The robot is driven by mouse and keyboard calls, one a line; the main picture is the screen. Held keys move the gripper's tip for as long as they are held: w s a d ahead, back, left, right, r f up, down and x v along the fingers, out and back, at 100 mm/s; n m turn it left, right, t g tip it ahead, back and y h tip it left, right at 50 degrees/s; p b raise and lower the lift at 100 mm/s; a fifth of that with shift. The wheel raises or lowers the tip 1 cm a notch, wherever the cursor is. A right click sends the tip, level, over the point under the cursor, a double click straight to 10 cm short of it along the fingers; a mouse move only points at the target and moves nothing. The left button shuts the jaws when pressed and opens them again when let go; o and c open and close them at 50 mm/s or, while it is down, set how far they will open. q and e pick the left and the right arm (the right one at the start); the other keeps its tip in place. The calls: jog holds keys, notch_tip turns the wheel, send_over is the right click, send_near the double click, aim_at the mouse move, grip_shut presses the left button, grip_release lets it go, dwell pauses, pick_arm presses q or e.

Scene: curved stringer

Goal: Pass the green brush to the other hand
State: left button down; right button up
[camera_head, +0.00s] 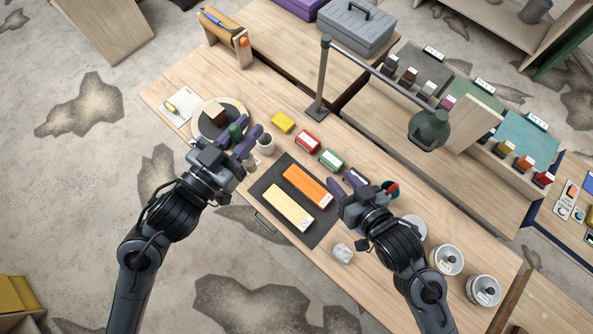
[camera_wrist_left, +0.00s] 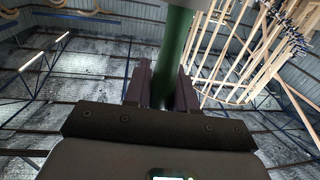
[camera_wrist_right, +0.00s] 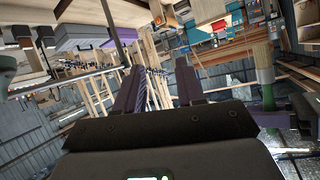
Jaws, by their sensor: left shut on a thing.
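The green brush (camera_head: 236,131) is held upright in my left gripper (camera_head: 240,139), above the near side of the round tray at the left end of the bench. In the left wrist view its green handle (camera_wrist_left: 176,55) stands between the two purple fingers, which are shut on it. In the right wrist view the brush (camera_wrist_right: 264,75) shows at the right with my left fingers around its lower part. My right gripper (camera_head: 346,186) is open and empty beside the orange block. The right wrist view shows a clear gap between its fingers (camera_wrist_right: 158,90). The two grippers are well apart.
A dark mat (camera_head: 264,183) holds an orange block (camera_head: 307,186) and a yellow block (camera_head: 287,208). Small yellow, red and green boxes line the back. A cup (camera_head: 265,144) stands beside my left gripper. A lamp (camera_head: 428,128) overhangs the bench. White tins (camera_head: 446,260) stand at the right.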

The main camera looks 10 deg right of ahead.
jog(key=a+r+n+t+y, duration=0.1)
jog(key=a+r+n+y, duration=0.1)
jog(key=a+r+y, duration=0.25)
jog(key=n+g+y, duration=0.1)
jog(key=n+y, duration=0.4)
send_near(248, 159)
jog(key=s+d+r, duration=0.2)
jog(key=shift+n, duration=0.4)
jog(key=x, duration=1.2)
jog(key=shift+w+a+f, duration=0.1)
jog(key=shift+w+a, duration=0.15)
jog(key=shift+w, duration=0.1)
jog(key=shift+c, duration=0.4)
